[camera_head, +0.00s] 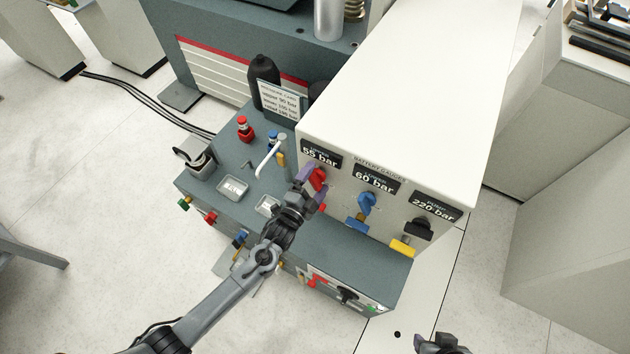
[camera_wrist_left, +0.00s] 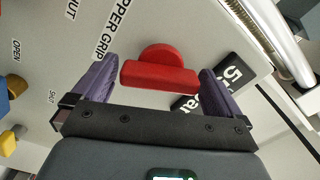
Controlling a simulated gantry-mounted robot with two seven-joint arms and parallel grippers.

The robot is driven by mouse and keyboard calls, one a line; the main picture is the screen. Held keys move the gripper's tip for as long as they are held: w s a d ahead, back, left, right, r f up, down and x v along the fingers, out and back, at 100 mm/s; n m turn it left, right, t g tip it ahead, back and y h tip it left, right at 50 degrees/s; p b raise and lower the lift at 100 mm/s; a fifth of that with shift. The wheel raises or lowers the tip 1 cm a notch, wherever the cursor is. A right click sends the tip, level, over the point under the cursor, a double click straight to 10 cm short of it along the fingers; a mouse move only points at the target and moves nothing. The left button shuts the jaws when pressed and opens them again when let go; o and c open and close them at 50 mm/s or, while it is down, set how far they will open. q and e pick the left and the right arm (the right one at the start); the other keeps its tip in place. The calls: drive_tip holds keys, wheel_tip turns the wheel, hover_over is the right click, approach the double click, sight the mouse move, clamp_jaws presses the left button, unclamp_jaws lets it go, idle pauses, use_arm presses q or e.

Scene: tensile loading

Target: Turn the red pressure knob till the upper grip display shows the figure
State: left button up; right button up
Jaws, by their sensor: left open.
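The red pressure knob (camera_head: 319,178) is on the front of the white cabinet, under the left display (camera_head: 321,154), which reads about 55 bar. My left gripper (camera_head: 311,188) is at this knob. In the left wrist view the red knob (camera_wrist_left: 158,76) sits between the open purple fingers of the left gripper (camera_wrist_left: 157,84), with gaps on both sides. The lettering "UPPER GRIP" shows beside it, and the display (camera_wrist_left: 232,76) is partly hidden by a finger. My right gripper (camera_head: 440,344) shows only in part at the bottom edge; its jaws are unclear.
A blue knob (camera_head: 366,202) under a 60 bar display (camera_head: 375,180) and a black knob (camera_head: 417,228) under a 220 bar display (camera_head: 436,207) stand to the right.

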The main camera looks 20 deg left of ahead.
use_arm(q)
drive_tip(key=c, duration=0.8)
drive_tip(key=shift+c, duration=0.2)
drive_tip(key=shift+n, duration=0.3)
drive_tip(key=shift+r+n+p, duration=0.15)
drive_tip(key=shift+n+p, duration=0.35)
drive_tip(key=shift+n, duration=0.4)
drive_tip(key=n+p, duration=0.1)
drive_tip(key=n, duration=0.3)
drive_tip(key=shift+n, duration=0.3)
drive_tip(key=n+p, duration=0.1)
drive_tip(key=n, duration=0.3)
drive_tip(key=shift+a, duration=0.15)
drive_tip(key=shift+n+p, duration=0.45)
drive_tip(key=shift+n, duration=1.15)
